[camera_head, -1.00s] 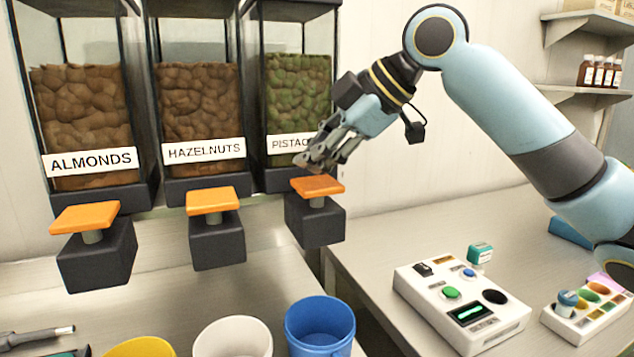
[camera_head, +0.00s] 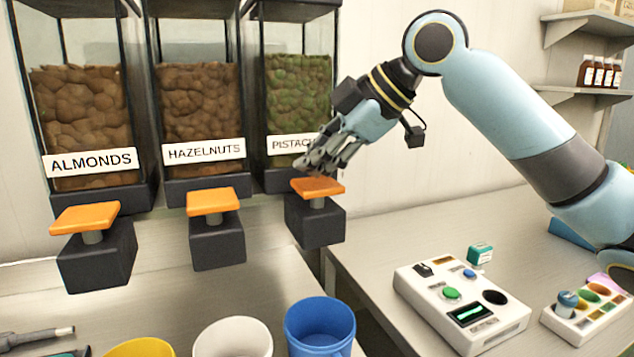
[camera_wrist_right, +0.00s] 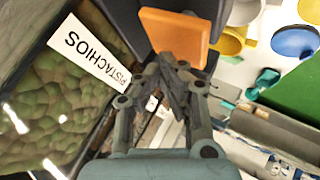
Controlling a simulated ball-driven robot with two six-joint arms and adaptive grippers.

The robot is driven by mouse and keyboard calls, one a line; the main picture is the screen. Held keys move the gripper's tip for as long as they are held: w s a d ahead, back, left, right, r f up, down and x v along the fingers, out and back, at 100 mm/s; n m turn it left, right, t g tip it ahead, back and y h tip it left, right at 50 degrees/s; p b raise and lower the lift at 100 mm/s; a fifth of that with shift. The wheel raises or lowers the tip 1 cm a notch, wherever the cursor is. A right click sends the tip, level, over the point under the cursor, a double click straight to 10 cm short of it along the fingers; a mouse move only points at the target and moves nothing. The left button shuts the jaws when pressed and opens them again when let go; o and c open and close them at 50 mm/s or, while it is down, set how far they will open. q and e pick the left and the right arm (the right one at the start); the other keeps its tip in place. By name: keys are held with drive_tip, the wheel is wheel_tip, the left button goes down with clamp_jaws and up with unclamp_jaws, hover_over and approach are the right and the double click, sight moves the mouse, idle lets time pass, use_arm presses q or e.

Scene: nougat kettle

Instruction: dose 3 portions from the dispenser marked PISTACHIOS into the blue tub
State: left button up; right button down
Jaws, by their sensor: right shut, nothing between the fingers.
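The dispenser marked PISTACHIOS (camera_head: 298,95) hangs third from the left, filled with green nuts. Its label (camera_wrist_right: 90,55) reads in full in the right wrist view. Its orange press plate (camera_head: 318,187) sits on a dark block; it also shows in the right wrist view (camera_wrist_right: 175,35). My right gripper (camera_head: 308,167) is shut and empty, its fingertips just above the plate; I cannot tell whether they touch it. The gripper also shows in the wrist view (camera_wrist_right: 173,62). The blue tub (camera_head: 320,322) stands on the counter below this dispenser, and its visible inside looks empty. My left gripper is not in view.
Dispensers marked ALMONDS (camera_head: 85,110) and HAZELNUTS (camera_head: 198,105) hang to the left, with their own orange plates. A white tub (camera_head: 232,338) and a yellow tub (camera_head: 140,348) stand left of the blue one. A control box (camera_head: 462,305) lies on the right counter.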

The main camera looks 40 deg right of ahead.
sight(315, 184)
drive_tip(key=shift+f+b, duration=0.55)
drive_tip(key=shift+f, duration=0.7)
idle(0.9)
idle(0.4)
drive_tip(key=shift+r+p, duration=1.5)
drive_tip(key=shift+p, duration=0.05)
wheel_tip(315, 184, up, 5)
drive_tip(key=p, duration=0.5)
drive_tip(key=shift+r, duration=0.1)
idle(1.6)
